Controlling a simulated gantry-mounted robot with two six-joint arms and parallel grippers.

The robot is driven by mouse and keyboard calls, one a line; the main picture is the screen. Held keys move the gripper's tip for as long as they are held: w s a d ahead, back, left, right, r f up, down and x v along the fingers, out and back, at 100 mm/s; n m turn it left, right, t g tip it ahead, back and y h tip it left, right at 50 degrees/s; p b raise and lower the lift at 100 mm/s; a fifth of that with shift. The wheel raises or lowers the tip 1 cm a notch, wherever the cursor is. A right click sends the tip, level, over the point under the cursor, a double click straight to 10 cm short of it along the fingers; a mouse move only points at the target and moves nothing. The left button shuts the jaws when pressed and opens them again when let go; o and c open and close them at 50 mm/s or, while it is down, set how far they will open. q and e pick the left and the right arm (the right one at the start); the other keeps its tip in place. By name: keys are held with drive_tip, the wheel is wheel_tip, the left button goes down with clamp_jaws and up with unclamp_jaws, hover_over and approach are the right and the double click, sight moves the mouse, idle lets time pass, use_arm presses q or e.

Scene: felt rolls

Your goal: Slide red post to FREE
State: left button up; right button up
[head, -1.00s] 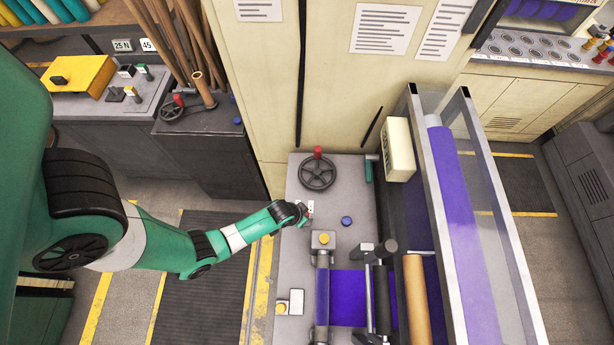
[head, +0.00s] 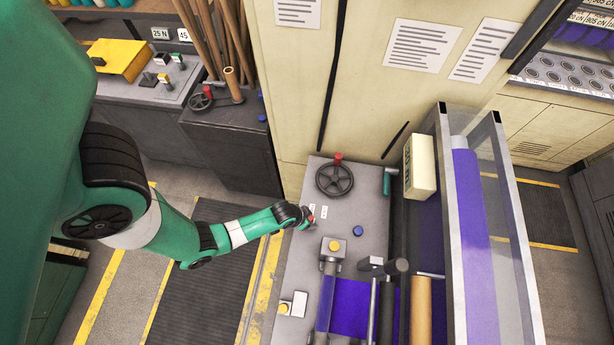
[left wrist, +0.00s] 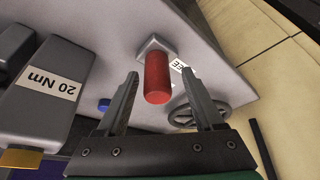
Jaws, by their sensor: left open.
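The red post (left wrist: 157,78) stands on a small pale base on the grey panel (head: 361,203). In the left wrist view it lies between the two open fingers of my left gripper (left wrist: 160,73), with a visible gap on each side. A white label ending in "EE" (left wrist: 178,65) is beside its base, partly hidden by the post. In the head view my left gripper (head: 307,217) is at the panel's left edge, by two small white labels (head: 318,211). The post is mostly hidden there. My right gripper is not in view.
A handwheel with a red knob (head: 335,178) stands behind the gripper on the panel. A blue button (head: 358,231) is to the right. A grey block marked "20 Nm" (left wrist: 45,85) shows in the wrist view. Purple felt (head: 365,305) runs in front.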

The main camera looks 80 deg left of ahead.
use_arm(q)
drive_tip(key=p+v, duration=0.6)
drive_tip(key=v, duration=0.5)
drive_tip(key=shift+r, duration=0.25)
